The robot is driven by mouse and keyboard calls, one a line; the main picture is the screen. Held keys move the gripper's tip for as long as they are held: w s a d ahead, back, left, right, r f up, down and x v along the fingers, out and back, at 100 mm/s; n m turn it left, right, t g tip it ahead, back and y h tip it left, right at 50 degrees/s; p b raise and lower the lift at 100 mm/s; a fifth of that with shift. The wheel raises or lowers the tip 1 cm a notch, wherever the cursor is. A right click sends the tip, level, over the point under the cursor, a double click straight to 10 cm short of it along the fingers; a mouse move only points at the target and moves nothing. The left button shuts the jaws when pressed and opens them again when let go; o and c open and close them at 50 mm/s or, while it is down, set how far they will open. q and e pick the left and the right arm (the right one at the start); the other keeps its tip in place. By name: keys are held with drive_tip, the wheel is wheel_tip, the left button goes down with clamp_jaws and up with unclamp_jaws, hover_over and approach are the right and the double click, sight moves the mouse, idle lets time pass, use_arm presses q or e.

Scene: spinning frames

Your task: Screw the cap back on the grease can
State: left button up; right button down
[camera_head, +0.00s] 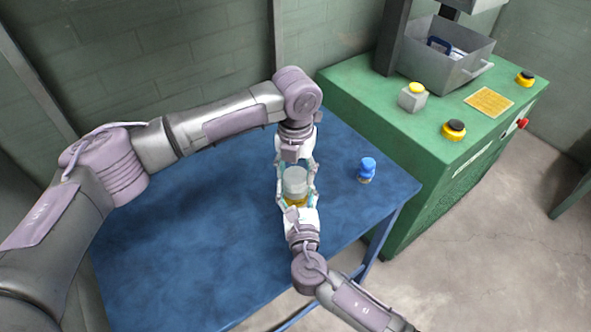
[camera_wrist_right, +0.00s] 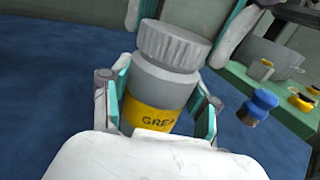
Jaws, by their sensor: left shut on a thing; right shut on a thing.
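The grease can (camera_wrist_right: 158,100) is a grey can with a yellow label, upright over the blue table. My right gripper (camera_head: 298,196) is shut on the can's body, its fingers on both sides in the right wrist view. The grey ribbed cap (camera_wrist_right: 174,45) sits on top of the can; it also shows in the head view (camera_head: 295,174). My left gripper (camera_head: 295,167) comes from the far side and is shut on the cap, with its fingers on either side. I cannot tell how tightly the cap is seated, and the can's bottom is hidden.
A small blue object (camera_head: 367,168) stands on the blue table (camera_head: 190,240) to the right of the can. A green machine (camera_head: 350,88) with buttons and a grey bin (camera_head: 447,62) stands behind on the right. The table's left part is clear.

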use_arm(q)
drive_tip(key=m, duration=0.6)
drive_tip(key=o, duration=0.7)
drive_tip(key=shift+r, duration=2.25)
drive_tip(key=shift+c, duration=0.5)
